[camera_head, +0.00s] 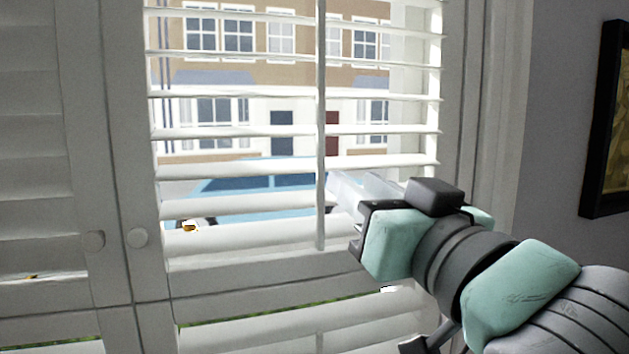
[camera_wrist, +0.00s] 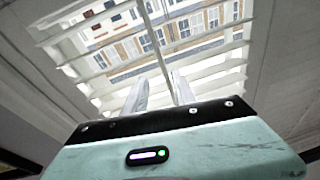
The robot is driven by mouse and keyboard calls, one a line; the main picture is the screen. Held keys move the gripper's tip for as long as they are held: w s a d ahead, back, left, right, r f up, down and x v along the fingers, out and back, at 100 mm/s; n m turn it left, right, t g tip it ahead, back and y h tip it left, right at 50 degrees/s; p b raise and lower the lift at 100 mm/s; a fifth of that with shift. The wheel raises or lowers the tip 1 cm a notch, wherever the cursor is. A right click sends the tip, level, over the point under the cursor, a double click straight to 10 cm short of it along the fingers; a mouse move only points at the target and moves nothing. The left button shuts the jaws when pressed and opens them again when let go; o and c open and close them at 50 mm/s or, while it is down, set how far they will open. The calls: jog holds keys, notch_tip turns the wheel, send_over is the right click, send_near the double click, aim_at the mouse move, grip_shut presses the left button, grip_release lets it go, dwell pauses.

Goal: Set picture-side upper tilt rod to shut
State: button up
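The picture-side upper tilt rod (camera_head: 320,120) is a thin white vertical bar on the front of the right shutter panel. The slats (camera_head: 235,131) it joins are tilted open, and the street shows between them. My gripper (camera_head: 336,190) is at the lower part of the rod, just to its right in the head view. In the wrist view the rod (camera_wrist: 149,28) runs down toward the gap between the two pale fingers of my gripper (camera_wrist: 158,85). The fingers are apart with nothing clamped. I cannot tell whether the rod lies between the tips.
A shut-looking shutter panel (camera_head: 35,150) is at the left. Lower slats (camera_head: 260,335) lie below the mid rail. A black-framed picture (camera_head: 604,120) hangs on the grey wall at the right.

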aim_at(322, 185)
jog(key=shift+g+h, duration=0.7)
jog(key=shift+h, duration=0.2)
jog(key=p+x, duration=0.1)
jog(key=x, duration=0.1)
jog(key=f+p+x, duration=0.1)
jog(key=p+x, duration=0.1)
jog(key=x, duration=0.1)
jog(key=a+p+x, duration=0.1)
jog(key=p+x, duration=0.1)
jog(key=shift+w+a+f, duration=0.1)
jog(key=shift+a+f, duration=0.05)
jog(key=shift+f, duration=0.1)
jog(key=shift+w+a+f+p, duration=0.15)
jog(key=shift+w+p, duration=0.2)
jog(key=shift+w, duration=0.3)
grip_shut()
